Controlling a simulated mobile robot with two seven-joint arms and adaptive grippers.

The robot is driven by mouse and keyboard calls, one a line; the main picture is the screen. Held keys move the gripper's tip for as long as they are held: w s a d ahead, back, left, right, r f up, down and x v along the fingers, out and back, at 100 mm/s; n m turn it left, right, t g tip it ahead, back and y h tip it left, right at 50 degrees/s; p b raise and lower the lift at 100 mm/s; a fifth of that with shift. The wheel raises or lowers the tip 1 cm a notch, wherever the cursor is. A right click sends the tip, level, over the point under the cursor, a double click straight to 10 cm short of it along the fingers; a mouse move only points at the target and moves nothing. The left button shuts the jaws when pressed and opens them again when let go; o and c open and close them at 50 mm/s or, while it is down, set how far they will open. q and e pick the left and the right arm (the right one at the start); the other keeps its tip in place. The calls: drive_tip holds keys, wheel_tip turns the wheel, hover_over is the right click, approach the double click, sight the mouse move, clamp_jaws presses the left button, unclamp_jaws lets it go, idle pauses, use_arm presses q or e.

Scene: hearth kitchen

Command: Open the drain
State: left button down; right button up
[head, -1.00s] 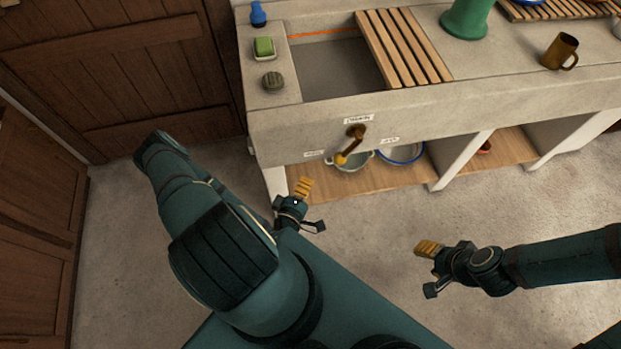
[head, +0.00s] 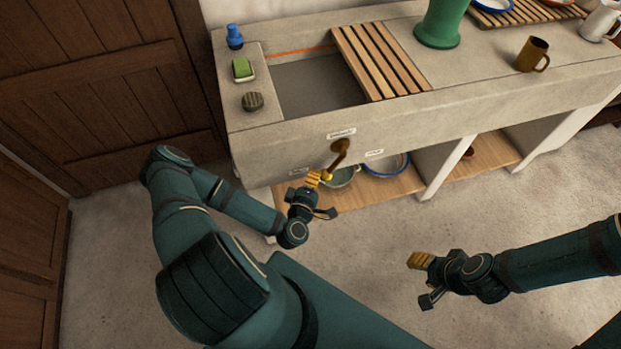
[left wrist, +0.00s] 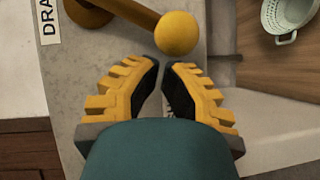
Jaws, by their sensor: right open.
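The drain lever (head: 341,148) is a brown handle on the front face of the stone sink counter, slanting down and left to a yellow ball knob (head: 327,177). In the left wrist view the knob (left wrist: 177,33) lies just beyond my left fingertips (left wrist: 162,66). It is not between them. The fingers slope together with a narrow gap, and nothing is held. In the head view my left gripper (head: 313,180) is beside the knob; contact cannot be told. A drain label (left wrist: 47,20) is by the lever's pivot. My right gripper (head: 420,275) is open and empty, away from the counter.
The sink basin (head: 318,85) is partly covered by a wooden slatted rack (head: 380,60). Small label plates flank the lever. Below, bowls (head: 385,164) stand on a wooden shelf (head: 400,187). A mug (head: 530,54) stands on top. The floor between my arms is clear.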

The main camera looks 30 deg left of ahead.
use_arm(q)
drive_tip(key=shift+f, duration=0.1)
drive_tip(key=shift+w+d+f, duration=0.15)
drive_tip(key=shift+f, duration=0.05)
use_arm(e)
drive_tip(key=shift+f, duration=0.15)
